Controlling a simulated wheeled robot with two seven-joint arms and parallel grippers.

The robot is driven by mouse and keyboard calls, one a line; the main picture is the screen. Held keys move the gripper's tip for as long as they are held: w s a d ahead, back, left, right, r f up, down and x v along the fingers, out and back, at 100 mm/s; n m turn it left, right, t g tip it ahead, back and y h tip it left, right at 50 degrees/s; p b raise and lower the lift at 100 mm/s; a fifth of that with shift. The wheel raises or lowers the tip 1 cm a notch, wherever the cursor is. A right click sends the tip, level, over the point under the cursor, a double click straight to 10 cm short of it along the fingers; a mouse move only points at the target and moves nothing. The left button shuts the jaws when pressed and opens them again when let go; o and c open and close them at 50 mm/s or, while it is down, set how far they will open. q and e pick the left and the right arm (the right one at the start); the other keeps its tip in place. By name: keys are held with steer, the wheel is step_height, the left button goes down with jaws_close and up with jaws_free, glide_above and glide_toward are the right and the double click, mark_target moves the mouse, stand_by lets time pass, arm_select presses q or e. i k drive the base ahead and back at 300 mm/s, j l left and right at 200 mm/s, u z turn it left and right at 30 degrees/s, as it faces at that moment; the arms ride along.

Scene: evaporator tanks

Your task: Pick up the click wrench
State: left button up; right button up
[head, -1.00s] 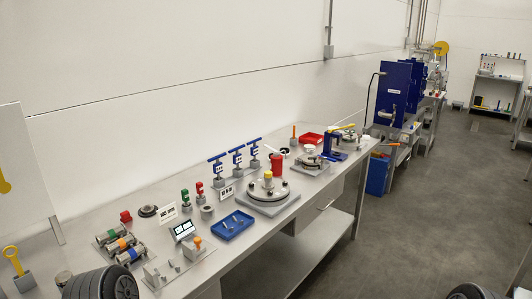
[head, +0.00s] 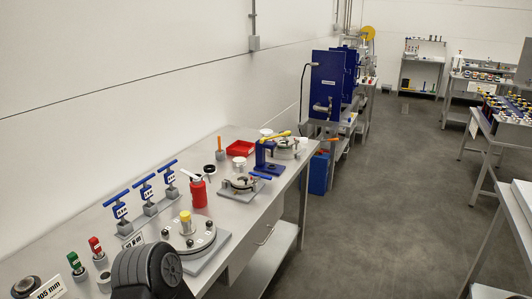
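No tool in the head view carries a label I can read as a click wrench. Three blue T-handled tools (head: 146,187) stand upright in grey blocks along the back of the bench, with small white labels. Farther along, a yellow-handled tool (head: 274,137) lies across the top of a blue stand (head: 264,157); it may be the wrench, but I cannot tell. Neither of my grippers shows in the view. A black ribbed part of my arm shows low on the left and hides part of the near bench.
The bench (head: 228,216) also bears a round flanged plate (head: 190,239), a red bottle (head: 198,192), a red tray (head: 240,148) and a smaller clamp fixture (head: 241,186). Blue machines (head: 328,86) stand beyond it. The floor (head: 380,190) on the right is open, with other tables farther right.

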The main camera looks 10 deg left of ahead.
mark_target(168, 177)
steer(key=i+z, duration=0.35)
steer(key=i, duration=1.9)
steer(key=i+l+u, duration=0.1)
steer(key=i+u, duration=0.15)
steer(key=i, duration=0.65)
steer(key=u, duration=3.85)
